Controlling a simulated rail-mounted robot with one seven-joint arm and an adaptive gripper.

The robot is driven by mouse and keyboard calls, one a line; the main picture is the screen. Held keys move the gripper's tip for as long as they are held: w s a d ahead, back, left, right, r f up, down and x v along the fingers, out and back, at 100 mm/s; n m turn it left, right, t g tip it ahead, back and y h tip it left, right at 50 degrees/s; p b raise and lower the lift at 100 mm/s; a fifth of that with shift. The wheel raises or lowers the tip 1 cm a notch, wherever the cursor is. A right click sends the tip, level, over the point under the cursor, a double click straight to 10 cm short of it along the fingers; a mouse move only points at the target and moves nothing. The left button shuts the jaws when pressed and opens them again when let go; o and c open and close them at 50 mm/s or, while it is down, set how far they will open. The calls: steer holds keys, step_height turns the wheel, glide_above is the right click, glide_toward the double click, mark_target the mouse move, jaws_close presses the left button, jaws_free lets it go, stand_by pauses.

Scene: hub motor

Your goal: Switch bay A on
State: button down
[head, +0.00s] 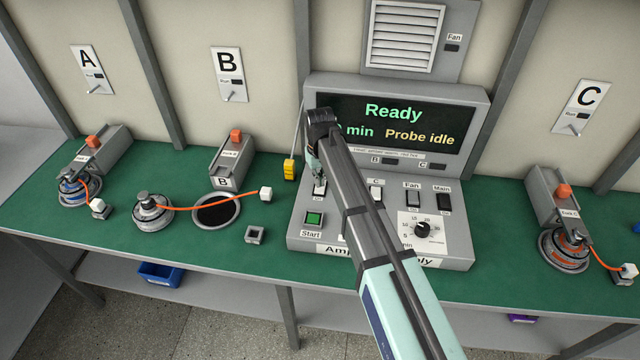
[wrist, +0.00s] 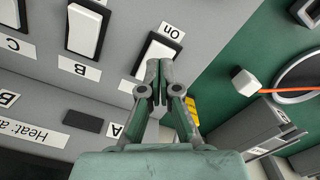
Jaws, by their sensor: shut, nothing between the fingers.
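The grey power console (head: 294,232) has a row of rocker switches. My gripper (head: 318,184) is shut and empty, pointing down at the leftmost rocker. In the wrist view its closed fingertips (wrist: 160,76) cover one end of this white rocker (wrist: 155,50), with "On" printed at its other end. I cannot tell whether they touch it, or which way it is tipped. The rocker's own label is hidden. A label "A" (wrist: 115,130) has a dark lamp (wrist: 83,122) beside it. Bay A's wall sign (head: 88,62) has a small lever and a dark Run lamp.
The B rocker (wrist: 85,28) is close beside my fingers. The screen (head: 395,125) reads "Ready" and "Probe idle", partly covered by my arm. A green Start button (head: 313,219) and dial (head: 422,229) are on the console. A yellow block (head: 290,170) hangs at its left.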

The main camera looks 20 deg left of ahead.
mark_target(319, 190)
steer(key=shift+r+p, duration=1.1)
steer(key=shift+r, duration=1.25)
